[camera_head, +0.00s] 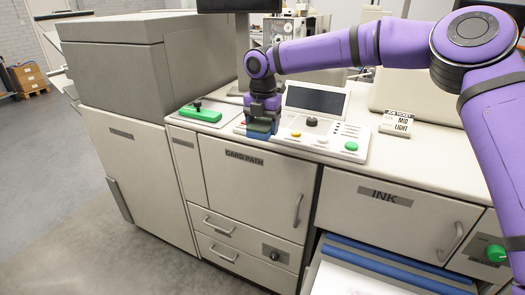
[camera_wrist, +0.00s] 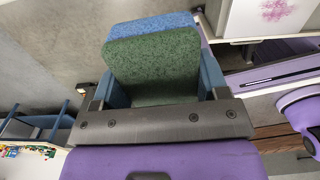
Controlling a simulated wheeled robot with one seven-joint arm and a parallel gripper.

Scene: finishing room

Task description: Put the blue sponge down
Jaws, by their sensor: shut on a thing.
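The blue sponge (camera_wrist: 150,24) has a dark green scouring face (camera_wrist: 152,62), seen large in the wrist view. My gripper (camera_wrist: 158,84) is shut on it, with one finger along each side. In the head view the sponge (camera_head: 259,131) is a small blue and dark patch under my gripper (camera_head: 262,120). It is at the front edge of the machine's light top, left of the control panel. I cannot tell whether it touches the top or is just above or in front of it.
The control panel (camera_head: 311,138) has a dark screen and several knobs and buttons. A green-handled device (camera_head: 201,114) sits to the left. A "MID LIGHT" job ticket (camera_head: 397,122) stands to the right. Below, a drawer with blue bars (camera_head: 395,265) is open.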

